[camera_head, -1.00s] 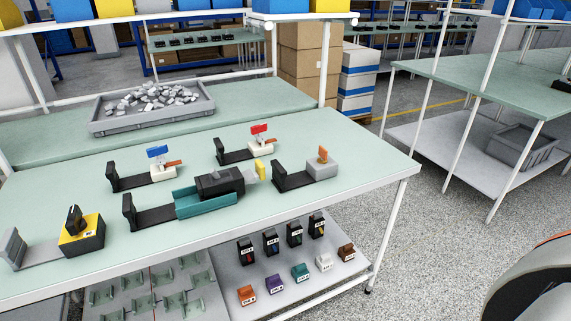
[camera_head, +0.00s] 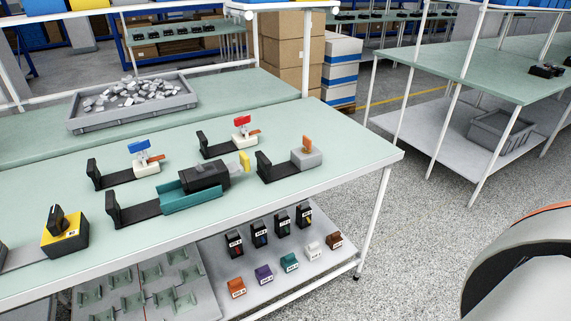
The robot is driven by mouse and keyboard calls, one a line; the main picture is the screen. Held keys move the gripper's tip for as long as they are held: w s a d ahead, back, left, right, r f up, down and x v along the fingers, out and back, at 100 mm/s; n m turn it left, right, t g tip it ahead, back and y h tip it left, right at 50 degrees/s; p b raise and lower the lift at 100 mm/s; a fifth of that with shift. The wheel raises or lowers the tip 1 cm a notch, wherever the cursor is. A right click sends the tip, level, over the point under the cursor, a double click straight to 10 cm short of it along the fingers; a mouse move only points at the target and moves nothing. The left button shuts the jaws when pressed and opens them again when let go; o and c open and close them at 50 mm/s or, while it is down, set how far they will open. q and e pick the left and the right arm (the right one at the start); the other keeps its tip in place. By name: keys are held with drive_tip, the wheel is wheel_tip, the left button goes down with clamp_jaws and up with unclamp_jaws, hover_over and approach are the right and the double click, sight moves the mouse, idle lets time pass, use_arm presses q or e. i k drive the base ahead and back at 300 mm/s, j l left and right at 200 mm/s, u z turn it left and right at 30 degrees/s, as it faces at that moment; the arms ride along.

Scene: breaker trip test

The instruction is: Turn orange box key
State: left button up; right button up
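A light grey box (camera_head: 308,159) with an upright orange key (camera_head: 307,144) on top sits at the right end of a black bracket fixture (camera_head: 277,171), near the right end of the green workbench (camera_head: 335,143). A small orange box (camera_head: 237,288) with a label stands on the shelf below, at the front left of a row of coloured boxes. I cannot see a key on that one. Neither of my grippers is in view.
Nearby on the bench are fixtures with a blue tag (camera_head: 138,147), a red tag (camera_head: 242,120), a black device in a teal holder (camera_head: 190,198) and a yellow box with a black knob (camera_head: 65,232). A grey bin (camera_head: 132,103) stands behind.

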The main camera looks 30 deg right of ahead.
sight(306, 142)
drive_tip(key=i+l, duration=0.15)
drive_tip(key=l, duration=0.25)
drive_tip(key=i+l, duration=0.15)
drive_tip(key=l, duration=0.25)
drive_tip(key=i+l, duration=0.2)
drive_tip(key=l, duration=0.2)
drive_tip(key=i+l, duration=0.15)
drive_tip(key=l, duration=0.25)
drive_tip(key=i+l, duration=0.15)
drive_tip(key=l, duration=0.25)
